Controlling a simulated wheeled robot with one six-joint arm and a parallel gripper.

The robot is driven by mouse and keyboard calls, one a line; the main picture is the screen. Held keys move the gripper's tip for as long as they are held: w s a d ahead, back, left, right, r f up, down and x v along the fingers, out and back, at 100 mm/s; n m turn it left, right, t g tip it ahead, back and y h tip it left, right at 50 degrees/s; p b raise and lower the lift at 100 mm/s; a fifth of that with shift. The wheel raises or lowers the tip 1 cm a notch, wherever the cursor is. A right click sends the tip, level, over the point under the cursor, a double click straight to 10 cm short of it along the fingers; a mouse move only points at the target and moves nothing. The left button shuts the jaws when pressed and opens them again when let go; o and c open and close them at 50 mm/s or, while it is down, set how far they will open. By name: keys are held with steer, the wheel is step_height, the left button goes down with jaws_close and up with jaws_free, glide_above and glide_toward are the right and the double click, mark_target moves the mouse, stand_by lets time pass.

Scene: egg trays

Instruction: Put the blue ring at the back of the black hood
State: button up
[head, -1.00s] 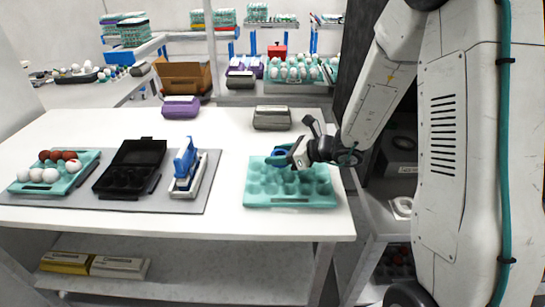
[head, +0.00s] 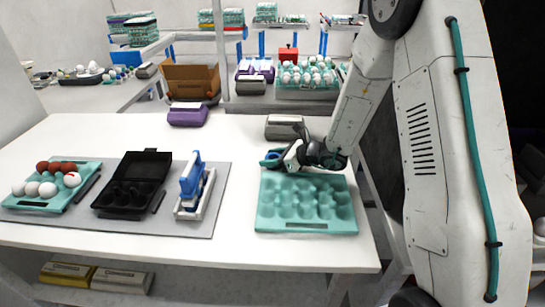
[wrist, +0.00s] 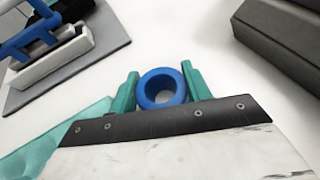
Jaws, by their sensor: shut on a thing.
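The blue ring (wrist: 145,90) is between the two teal fingers of my gripper (wrist: 159,70) in the wrist view, its hole facing the camera. In the head view my gripper (head: 268,160) is at the back left edge of the teal egg tray, shut on the ring, which is mostly hidden there. A black open carton (head: 128,196) with its lid (head: 143,165) raised at the back stands on the grey mat, well left of my gripper; this is the only black hood-like thing I see.
A blue and white stapler-like device (head: 192,190) stands between the carton and the teal tray (head: 305,227). A teal tray with red and white eggs (head: 45,205) is at the far left. A grey carton (head: 284,127) and a purple carton (head: 188,114) are behind. The table's middle is clear.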

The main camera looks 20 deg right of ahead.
steer(key=shift+f, duration=0.15)
steer(key=o, duration=0.9)
steer(key=shift+c, duration=0.2)
steer(key=shift+o, duration=0.5)
